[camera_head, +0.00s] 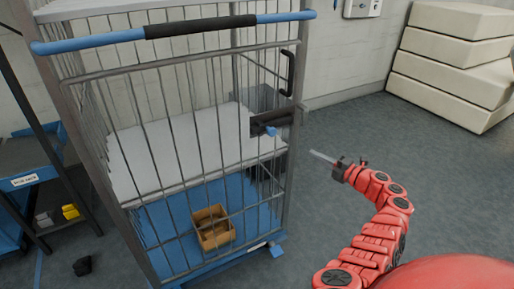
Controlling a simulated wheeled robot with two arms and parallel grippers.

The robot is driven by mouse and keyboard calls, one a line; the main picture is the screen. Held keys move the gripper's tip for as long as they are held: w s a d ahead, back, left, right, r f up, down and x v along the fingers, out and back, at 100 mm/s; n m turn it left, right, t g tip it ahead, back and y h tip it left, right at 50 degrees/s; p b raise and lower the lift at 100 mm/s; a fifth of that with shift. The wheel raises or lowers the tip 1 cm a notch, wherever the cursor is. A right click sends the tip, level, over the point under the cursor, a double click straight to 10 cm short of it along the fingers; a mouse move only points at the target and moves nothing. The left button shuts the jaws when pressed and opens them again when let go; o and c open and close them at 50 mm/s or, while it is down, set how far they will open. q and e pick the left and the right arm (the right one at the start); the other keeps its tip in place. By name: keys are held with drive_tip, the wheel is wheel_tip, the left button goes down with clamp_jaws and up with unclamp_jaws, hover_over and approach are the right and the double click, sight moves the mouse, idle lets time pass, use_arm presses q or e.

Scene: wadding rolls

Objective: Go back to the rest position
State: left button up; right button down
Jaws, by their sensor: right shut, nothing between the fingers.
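My right gripper (324,158) is shut and empty. It is at the end of my red right arm, which rises from the lower right. Its thin fingers point left toward the cart, and floor shows between them and the cart's right side. My left gripper and left arm are not in view.
A wire-sided cart (190,50) with a blue handle stands at left and centre. A small brown box (212,236) sits on its blue base. A dark shelf rack (22,152) stands far left. White stacked blocks (440,78) are at back right. Floor (455,180) on the right is clear.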

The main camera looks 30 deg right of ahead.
drive_tip(key=shift+s+d, duration=0.6)
drive_tip(key=shift+s, duration=0.2)
drive_tip(key=shift+s+d, duration=0.6)
drive_tip(key=shift+s, duration=0.2)
